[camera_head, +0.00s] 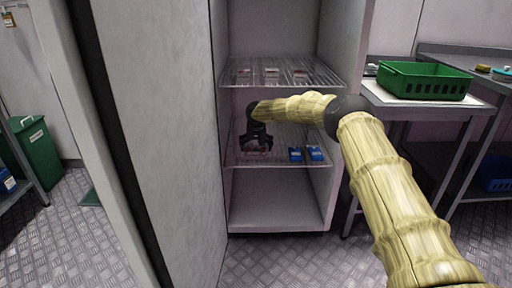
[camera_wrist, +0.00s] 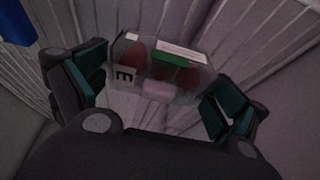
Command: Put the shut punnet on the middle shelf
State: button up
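The shut punnet (camera_wrist: 160,66) is a clear, lidded box with red berries, a green-and-white label and a dark mark on a pale tag. It sits on the wire middle shelf (camera_head: 236,160) of the open cabinet, at the left. My gripper (camera_head: 257,146) is over it, pointing down. In the wrist view, my gripper's (camera_wrist: 155,100) teal-padded fingers are spread wide, left and right of the punnet, with the punnet beyond their tips. Narrow gaps seem to show at both sides. In the head view the punnet is mostly hidden by the fingers.
Two blue boxes (camera_head: 305,154) stand on the middle shelf to the right of my gripper. Several punnets (camera_head: 272,72) stand on the upper shelf (camera_head: 312,86) above my forearm. The cabinet's bottom (camera_head: 275,216) is empty. A green crate (camera_head: 424,80) stands on the table at right.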

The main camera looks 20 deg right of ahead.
dwell(0.3)
jog(key=p+v, duration=0.1)
jog(key=v, duration=0.2)
jog(key=shift+s+r, duration=0.25)
jog(key=s+a+p, duration=0.3)
jog(key=s, duration=0.8)
jog(key=s+a+f+n+h, duration=0.1)
jog(key=s+a+f, duration=0.2)
jog(key=s+f, duration=1.1)
jog(key=s+a+f+n+h, duration=0.1)
jog(key=s+a+f+n, duration=0.1)
jog(key=s+f, duration=1.3)
jog(key=s+g+y, duration=0.3)
jog(key=s+g, duration=0.1)
jog(key=s, duration=3.3)
jog(key=shift+a+r, duration=0.2)
jog(key=shift+r, duration=0.25)
